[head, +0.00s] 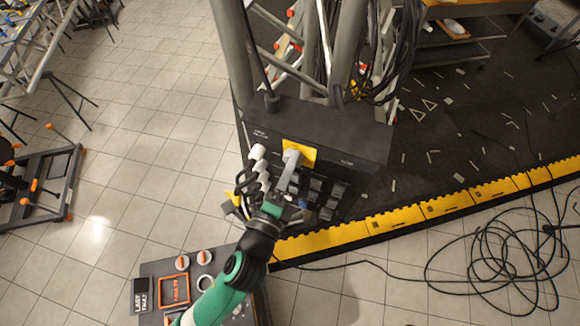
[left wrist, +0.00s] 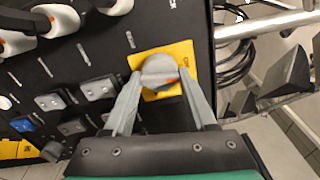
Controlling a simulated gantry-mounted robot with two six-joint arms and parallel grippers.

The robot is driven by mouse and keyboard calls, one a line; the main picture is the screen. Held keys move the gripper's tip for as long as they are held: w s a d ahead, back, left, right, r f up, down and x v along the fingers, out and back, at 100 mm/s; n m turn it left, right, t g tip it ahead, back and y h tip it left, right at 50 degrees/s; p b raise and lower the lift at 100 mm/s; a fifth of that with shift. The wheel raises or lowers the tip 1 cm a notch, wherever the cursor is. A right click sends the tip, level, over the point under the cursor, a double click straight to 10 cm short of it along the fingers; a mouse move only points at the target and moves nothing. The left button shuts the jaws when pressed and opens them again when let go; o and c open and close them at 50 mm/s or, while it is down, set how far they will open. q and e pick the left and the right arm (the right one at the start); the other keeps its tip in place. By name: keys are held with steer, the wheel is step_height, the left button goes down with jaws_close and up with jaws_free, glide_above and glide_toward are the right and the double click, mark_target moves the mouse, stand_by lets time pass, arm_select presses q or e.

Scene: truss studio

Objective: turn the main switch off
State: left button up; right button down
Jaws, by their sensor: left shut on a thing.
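The main switch is a grey rotary knob (left wrist: 160,68) on a yellow square plate (left wrist: 183,55), set in a dark control panel (head: 350,140). In the head view the yellow plate (head: 309,153) is near the middle of the panel, and the gripper partly covers the knob. My left gripper (head: 290,168) reaches up from below to the plate. In the left wrist view its two grey fingers (left wrist: 161,76) are shut on the knob, one on each side. A small orange-red mark shows on the knob. My right gripper is in neither view.
Grey push buttons (left wrist: 98,88) and a blue one (left wrist: 22,125) sit beside the switch. White plugs (head: 259,165) line the panel's left side. Metal truss tubes (head: 238,60) rise behind it. A yellow-edged mat (head: 400,217) and coiled cable (head: 495,260) lie to the right.

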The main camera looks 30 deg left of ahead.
arm_select(q)
steer(key=shift+n, duration=0.9)
steer(key=o, duration=1.4)
steer(key=s+b, duration=0.1)
steer(key=s, duration=0.6)
steer(key=s+d+b, duration=0.1)
steer(key=s, duration=0.3)
steer(key=shift+s+b, duration=0.3)
